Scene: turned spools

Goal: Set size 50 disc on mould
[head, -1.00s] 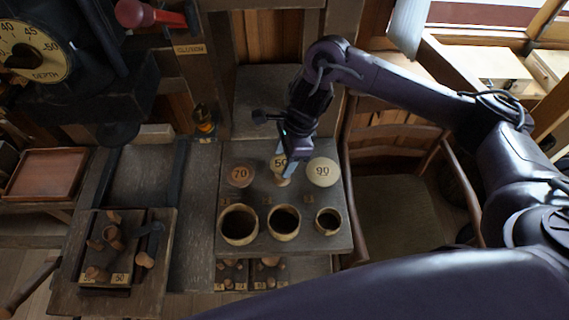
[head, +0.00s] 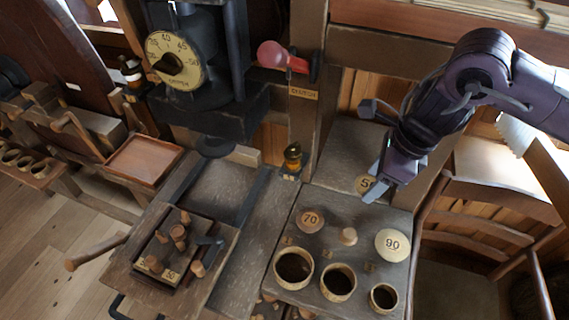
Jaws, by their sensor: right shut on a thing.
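The round pale disc marked 50 (head: 364,184) is in my right gripper (head: 374,194), up above the grey board (head: 322,252). The gripper partly covers the disc and its number. A small wooden stub (head: 348,236) shows on the board between the brown disc marked 70 (head: 310,221) and the pale disc marked 90 (head: 392,243). A dark square block with several wooden pegs (head: 166,270), likely the mould, lies on the bench at the lower left, left of the gripper and apart from it. My left gripper is not in view.
Three round wooden cups (head: 294,267) stand at the board's front. A press with a depth dial (head: 173,60) and a red-knobbed lever (head: 278,57) stands behind the bench. A wooden tray (head: 143,160) is at left, a chair (head: 470,230) at right.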

